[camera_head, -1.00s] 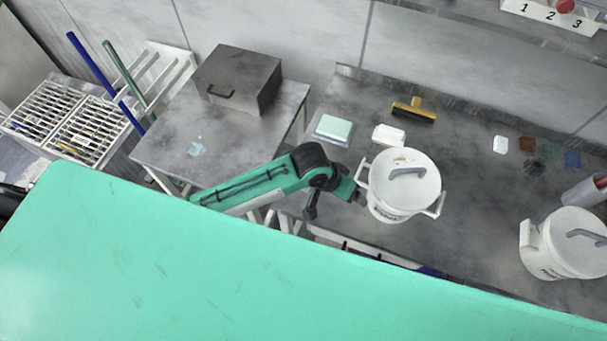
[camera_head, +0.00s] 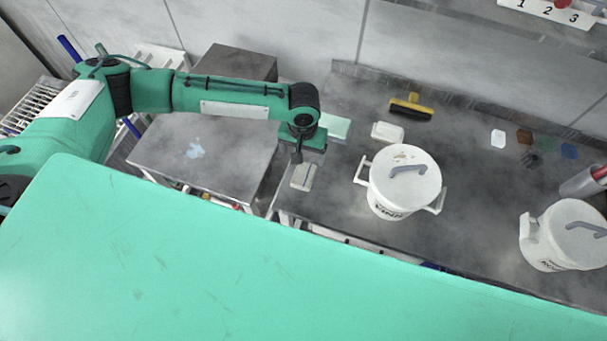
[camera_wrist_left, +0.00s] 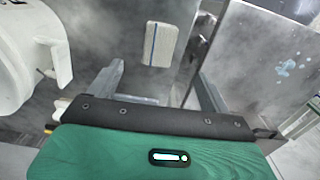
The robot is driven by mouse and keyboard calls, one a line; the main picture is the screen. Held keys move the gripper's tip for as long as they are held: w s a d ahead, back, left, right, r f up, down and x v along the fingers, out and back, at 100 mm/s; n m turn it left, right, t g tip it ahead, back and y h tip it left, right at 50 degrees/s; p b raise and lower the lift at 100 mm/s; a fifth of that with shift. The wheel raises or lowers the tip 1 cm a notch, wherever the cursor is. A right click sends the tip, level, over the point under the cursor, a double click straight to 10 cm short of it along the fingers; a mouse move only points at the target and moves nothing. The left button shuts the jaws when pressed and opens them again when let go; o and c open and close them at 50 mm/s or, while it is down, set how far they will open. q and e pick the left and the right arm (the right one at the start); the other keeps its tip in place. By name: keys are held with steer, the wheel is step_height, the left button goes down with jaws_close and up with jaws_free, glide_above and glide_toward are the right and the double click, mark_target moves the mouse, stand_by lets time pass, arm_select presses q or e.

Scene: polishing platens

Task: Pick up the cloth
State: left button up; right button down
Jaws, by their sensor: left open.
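The cloth (camera_head: 303,176) looks like a small folded off-white pad lying flat near the left edge of the dark grey counter. In the left wrist view the cloth (camera_wrist_left: 159,45) shows a blue stripe along it and lies ahead of my fingers, roughly centred between them. My left gripper (camera_head: 298,155) is above the counter beside the far end of the cloth. In the left wrist view my left gripper (camera_wrist_left: 157,85) has its two fingers spread with nothing between them. My right gripper is in neither view.
A white lidded bucket (camera_head: 405,182) stands right of the cloth. A pale green pad (camera_head: 337,127), a white block (camera_head: 387,132) and a yellow-handled brush (camera_head: 411,107) lie farther back. A steel side table (camera_head: 175,150) with a wet patch is left, beyond a gap.

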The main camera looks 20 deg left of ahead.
arm_select(q)
steer(key=p, duration=0.2)
glide_above(303, 177)
step_height(303, 177, down, 8)
steer(key=shift+w+r, duration=0.1)
steer(key=shift+f, duration=0.45)
step_height(303, 177, down, 3)
steer(key=shift+f+p, duration=0.15)
steer(key=shift+p, duration=0.6)
steer(key=shift+f, duration=0.65)
steer(key=shift+a, duration=0.1)
steer(key=shift+c, duration=0.4)
steer(key=c, duration=1)
